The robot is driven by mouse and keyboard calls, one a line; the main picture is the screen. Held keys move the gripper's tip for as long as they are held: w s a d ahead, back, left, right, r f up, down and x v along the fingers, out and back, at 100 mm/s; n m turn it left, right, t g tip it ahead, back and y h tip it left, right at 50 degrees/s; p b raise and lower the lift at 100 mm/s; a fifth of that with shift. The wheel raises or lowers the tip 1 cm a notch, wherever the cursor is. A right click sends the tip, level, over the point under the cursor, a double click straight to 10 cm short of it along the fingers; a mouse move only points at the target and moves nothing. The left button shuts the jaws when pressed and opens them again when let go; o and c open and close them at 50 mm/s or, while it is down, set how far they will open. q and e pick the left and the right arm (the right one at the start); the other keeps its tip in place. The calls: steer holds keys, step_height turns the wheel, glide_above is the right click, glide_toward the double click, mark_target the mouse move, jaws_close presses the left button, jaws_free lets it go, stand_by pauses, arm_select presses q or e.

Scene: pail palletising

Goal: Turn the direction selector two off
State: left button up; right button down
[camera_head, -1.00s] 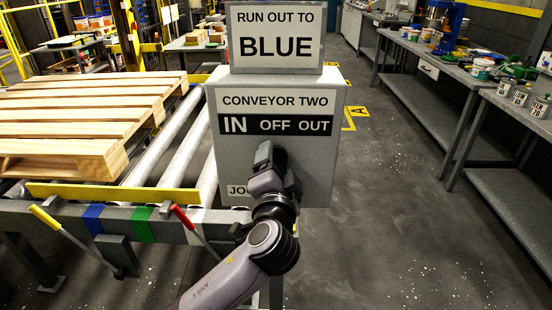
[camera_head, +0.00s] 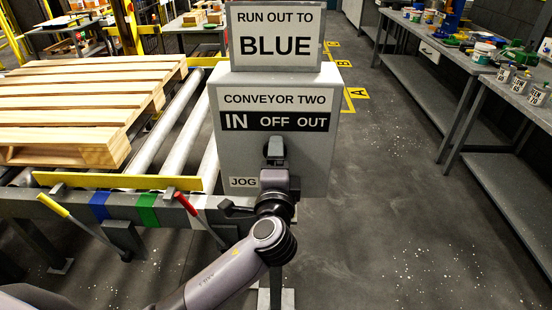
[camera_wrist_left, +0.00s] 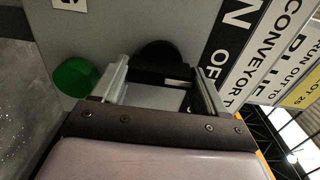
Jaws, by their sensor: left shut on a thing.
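The conveyor two box (camera_head: 318,155) carries a black band marked IN, OFF and OUT (camera_head: 279,122), with IN in the largest letters. Below it, the direction selector (camera_head: 274,146) is a dark knob, mostly hidden by my left gripper (camera_head: 274,161) in the head view. In the left wrist view, the black round selector (camera_wrist_left: 155,55) sits between the fingers of my left gripper (camera_wrist_left: 163,92), which is shut on it. The knob's exact pointing is hard to read. My right gripper is not in view.
A green button (camera_wrist_left: 73,78) sits beside the selector in the wrist view. A JOG label (camera_head: 243,182) is low on the box. Red (camera_head: 187,205) and yellow (camera_head: 53,206) levers stand at the conveyor front. A pallet (camera_head: 80,105) lies on the rollers. The floor at right is clear.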

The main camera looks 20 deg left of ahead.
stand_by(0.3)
arm_select(q)
steer(key=o, duration=1)
steer(key=shift+s, duration=0.1)
steer(key=b+v, duration=0.1)
steer(key=v, duration=0.6)
steer(key=shift+d, duration=0.1)
